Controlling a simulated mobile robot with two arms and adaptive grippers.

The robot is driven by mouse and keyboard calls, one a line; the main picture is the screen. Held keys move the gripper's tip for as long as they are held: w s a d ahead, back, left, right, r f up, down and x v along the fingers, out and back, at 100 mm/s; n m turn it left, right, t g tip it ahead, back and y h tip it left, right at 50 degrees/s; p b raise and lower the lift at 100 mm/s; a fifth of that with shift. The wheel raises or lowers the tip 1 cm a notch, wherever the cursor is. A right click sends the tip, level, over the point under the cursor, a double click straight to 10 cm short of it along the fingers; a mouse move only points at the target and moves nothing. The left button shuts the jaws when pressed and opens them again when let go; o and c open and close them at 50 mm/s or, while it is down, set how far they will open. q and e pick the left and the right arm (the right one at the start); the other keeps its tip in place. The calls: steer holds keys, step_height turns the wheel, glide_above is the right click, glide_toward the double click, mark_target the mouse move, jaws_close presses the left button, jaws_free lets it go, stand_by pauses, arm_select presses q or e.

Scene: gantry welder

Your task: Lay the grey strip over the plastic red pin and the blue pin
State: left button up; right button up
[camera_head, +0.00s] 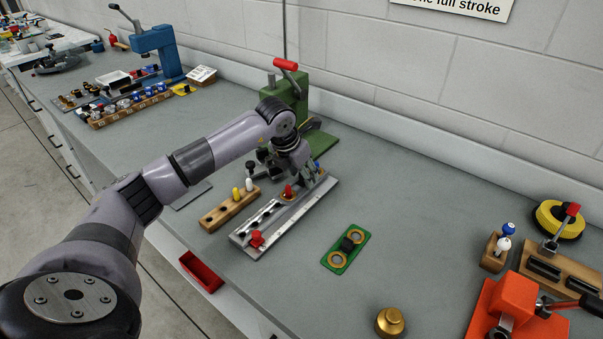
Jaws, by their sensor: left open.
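A long metal fixture (248,250) lies on the bench in the middle of the view. A red pin (288,190) stands upright near its middle, on a tan patch. A small blue pin (317,166) shows near its far end, partly behind my gripper. A red knob (256,239) sits at its near end. A light grey strip with dark holes (262,215) appears to lie along the fixture; I cannot tell whether it is loose. My left gripper (282,175) is open above the far half of the fixture, close to the red pin. It appears empty. My right gripper is not in view.
A wooden block (219,215) with yellow and white pegs stands left of the fixture. A green press (287,95) stands behind. A green plate (346,250), a brass knob (390,321) and an orange clamp (500,305) are to the right. Bare bench lies between them.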

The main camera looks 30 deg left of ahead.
arm_select(q)
steer(key=shift+r, duration=0.1)
steer(key=v, duration=1.1)
steer(key=shift+s+r, duration=0.15)
steer(key=shift+r, duration=0.25)
